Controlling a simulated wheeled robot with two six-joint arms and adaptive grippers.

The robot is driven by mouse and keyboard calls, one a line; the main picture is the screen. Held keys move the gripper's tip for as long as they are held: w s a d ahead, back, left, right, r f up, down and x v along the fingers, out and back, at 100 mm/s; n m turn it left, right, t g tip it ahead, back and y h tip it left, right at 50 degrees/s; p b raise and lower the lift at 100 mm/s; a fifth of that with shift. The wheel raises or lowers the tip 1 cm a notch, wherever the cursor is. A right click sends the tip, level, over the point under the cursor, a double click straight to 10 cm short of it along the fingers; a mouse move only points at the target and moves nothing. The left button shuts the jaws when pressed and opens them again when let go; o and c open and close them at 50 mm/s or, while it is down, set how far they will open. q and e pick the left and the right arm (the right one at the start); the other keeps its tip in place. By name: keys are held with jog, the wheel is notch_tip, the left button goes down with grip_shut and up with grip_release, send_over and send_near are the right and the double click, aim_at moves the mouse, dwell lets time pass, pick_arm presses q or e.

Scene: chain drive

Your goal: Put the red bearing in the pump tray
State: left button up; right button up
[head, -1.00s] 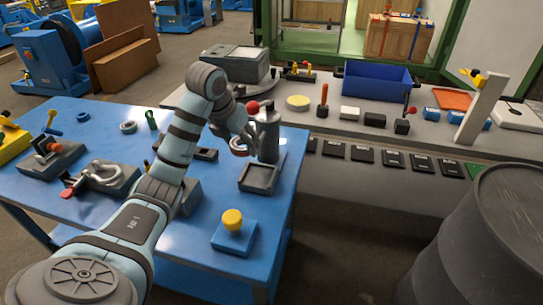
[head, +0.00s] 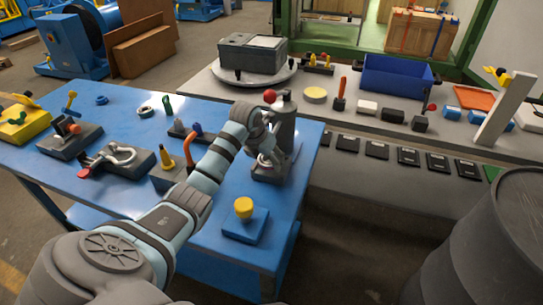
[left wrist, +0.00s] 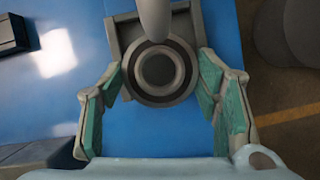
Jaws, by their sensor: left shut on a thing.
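My left gripper (head: 267,161) is low at the pump tray (head: 262,178), in front of the grey pump (head: 285,130) with its red knob. In the left wrist view its green-padded fingers (left wrist: 160,80) are shut on the sides of a round bearing (left wrist: 160,69). From above the bearing looks grey; no red shows on it there. The square tray (left wrist: 114,38) lies under and behind the bearing. I cannot tell whether the bearing touches the tray floor. A grey spout (left wrist: 154,18) hangs over the bearing's far edge. My right gripper is not in view.
A yellow knob on a blue block (head: 244,215) stands in front of the tray. Tools and fixtures, including a grey clamp (head: 120,158), stand to the left on the blue table (head: 120,200). A grey bench (head: 340,120) with a blue bin (head: 398,77) lies beyond.

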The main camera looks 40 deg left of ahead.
pick_arm(q)
jog(key=shift+w+a+r, duration=0.15)
jog(key=shift+w, duration=0.7)
jog(key=shift+w+f, duration=0.25)
jog(key=shift+f, duration=0.4)
jog(key=shift+w, duration=0.15)
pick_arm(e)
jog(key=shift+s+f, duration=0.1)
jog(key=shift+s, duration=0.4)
pick_arm(q)
jog(key=shift+f+b, duration=0.3)
jog(key=shift+f, duration=0.05)
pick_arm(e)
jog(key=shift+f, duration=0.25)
pick_arm(q)
jog(key=shift+f, duration=0.25)
jog(key=o, duration=1.3)
jog(key=shift+o, duration=1.4)
jog(key=shift+a+f, duration=0.1)
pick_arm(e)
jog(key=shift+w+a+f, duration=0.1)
